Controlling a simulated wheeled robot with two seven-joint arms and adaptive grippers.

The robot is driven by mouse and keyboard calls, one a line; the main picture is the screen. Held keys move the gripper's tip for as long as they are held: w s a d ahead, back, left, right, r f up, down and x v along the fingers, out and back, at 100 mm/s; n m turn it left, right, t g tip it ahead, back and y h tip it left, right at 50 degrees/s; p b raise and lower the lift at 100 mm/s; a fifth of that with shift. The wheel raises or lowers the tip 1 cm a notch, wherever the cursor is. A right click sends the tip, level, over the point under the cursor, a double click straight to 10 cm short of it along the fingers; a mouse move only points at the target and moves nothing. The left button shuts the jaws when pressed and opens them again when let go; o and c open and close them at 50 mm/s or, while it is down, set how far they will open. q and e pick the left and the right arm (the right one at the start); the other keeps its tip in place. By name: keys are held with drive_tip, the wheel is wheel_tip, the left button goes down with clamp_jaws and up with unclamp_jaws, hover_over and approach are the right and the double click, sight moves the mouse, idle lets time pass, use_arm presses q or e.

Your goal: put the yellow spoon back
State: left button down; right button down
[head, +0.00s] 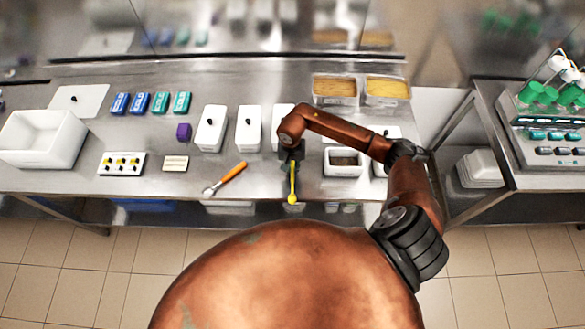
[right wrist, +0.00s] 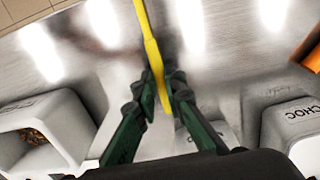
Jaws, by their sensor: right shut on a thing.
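The yellow spoon (head: 292,188) is in my right gripper (head: 291,160), above the front part of the steel counter. Its round yellow end points toward the counter's front edge. In the right wrist view, the green fingers of my right gripper (right wrist: 163,97) are closed around the handle of the yellow spoon (right wrist: 147,35), near one end. The spoon's far end runs out of the top of that view. My left gripper is not in view.
An open white tub (head: 343,171) with brown contents stands right of the gripper. Lidded white tubs (head: 248,128) stand behind and left; one (right wrist: 290,125) reads "CHOC". An orange-handled scoop (head: 232,173) lies left. Two tan-filled trays (head: 335,99) are at the back.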

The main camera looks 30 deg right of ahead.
sight(292, 171)
drive_tip(key=shift+f+b, duration=0.25)
drive_tip(key=shift+b, duration=0.05)
drive_tip(key=c, duration=2)
unclamp_jaws()
drive_tip(key=shift+r, duration=0.1)
drive_tip(key=shift+r, duration=0.1)
drive_tip(key=shift+r+p, duration=0.25)
drive_tip(key=shift+p, duration=0.1)
wheel_tip(292, 171, up, 12)
drive_tip(key=shift+a+f+b, duration=0.1)
drive_tip(key=shift+f+b, duration=0.1)
drive_tip(key=shift+b, duration=1.05)
